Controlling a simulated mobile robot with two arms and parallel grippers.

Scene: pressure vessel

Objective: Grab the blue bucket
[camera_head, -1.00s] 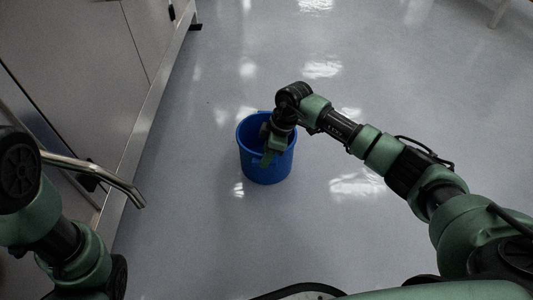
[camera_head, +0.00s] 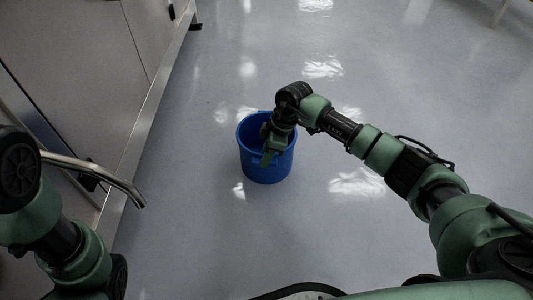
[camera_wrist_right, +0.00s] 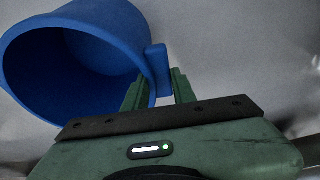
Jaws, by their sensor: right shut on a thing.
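The blue bucket (camera_head: 266,165) stands upright on the floor near the middle of the head view. It looks empty in the right wrist view (camera_wrist_right: 95,25). My right gripper (camera_head: 268,156) reaches down at the bucket's near rim. In the right wrist view its two green fingers (camera_wrist_right: 157,88) sit on either side of a blue tab on the rim, and the gripper is shut on the bucket there. The fingertips are partly hidden behind the tab. My left arm shows at the lower left of the head view, but its gripper is not visible.
A grey cabinet (camera_head: 95,60) with a metal base rail runs along the left. A bent metal bar (camera_head: 95,172) juts out at the left, near my left arm. The shiny grey floor (camera_head: 390,60) around the bucket is clear. A stand's leg (camera_head: 498,12) shows at the far upper right.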

